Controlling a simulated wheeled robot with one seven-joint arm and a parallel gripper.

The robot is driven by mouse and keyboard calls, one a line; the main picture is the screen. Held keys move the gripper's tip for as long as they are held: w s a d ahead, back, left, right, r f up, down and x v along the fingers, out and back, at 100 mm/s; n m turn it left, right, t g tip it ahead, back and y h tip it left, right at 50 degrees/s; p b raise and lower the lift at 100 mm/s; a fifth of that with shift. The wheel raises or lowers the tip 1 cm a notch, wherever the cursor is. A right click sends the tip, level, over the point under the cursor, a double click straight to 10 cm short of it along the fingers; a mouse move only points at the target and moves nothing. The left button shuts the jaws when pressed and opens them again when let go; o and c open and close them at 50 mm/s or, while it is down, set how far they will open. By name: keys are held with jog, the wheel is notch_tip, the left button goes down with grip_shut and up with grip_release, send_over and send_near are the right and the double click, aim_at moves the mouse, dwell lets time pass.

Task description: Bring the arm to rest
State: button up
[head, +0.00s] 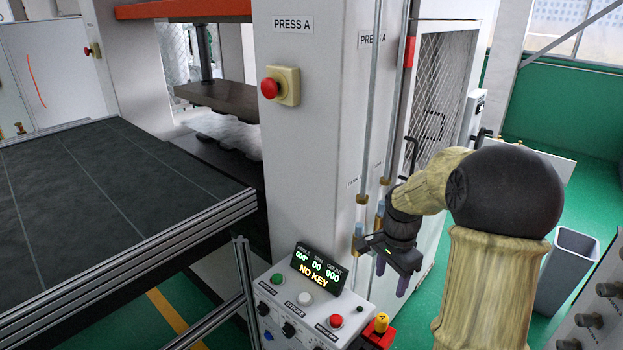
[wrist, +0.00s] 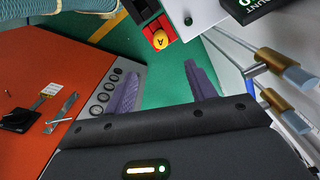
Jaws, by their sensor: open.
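My gripper (head: 392,278) hangs from my bent arm in the head view, in front of the white press column and just above and right of the control box. Its fingers point down. In the wrist view the two purple fingers of my gripper (wrist: 163,85) stand apart, with green floor between them and nothing held. My arm's upper links fill the right side of the head view.
The control box (head: 296,311) has a lit NO KEY display (head: 318,270). A yellow knob (head: 382,322) sits on a red block beside it. Pipes with brass fittings (wrist: 277,61) run close by. A grey bin (head: 568,270) stands right; a dark table (head: 110,190) lies left.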

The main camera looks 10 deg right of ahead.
jog(key=s+a+f+n+t, duration=0.1)
jog(key=s+a+n+t, duration=0.1)
jog(key=s+a+n, duration=1)
jog(key=a+n, duration=0.1)
jog(key=n, duration=0.1)
jog(key=shift+s+a+n+t, duration=0.2)
jog(key=shift+a+n+t, duration=0.05)
jog(key=shift+n+t, duration=0.05)
dwell(1.1)
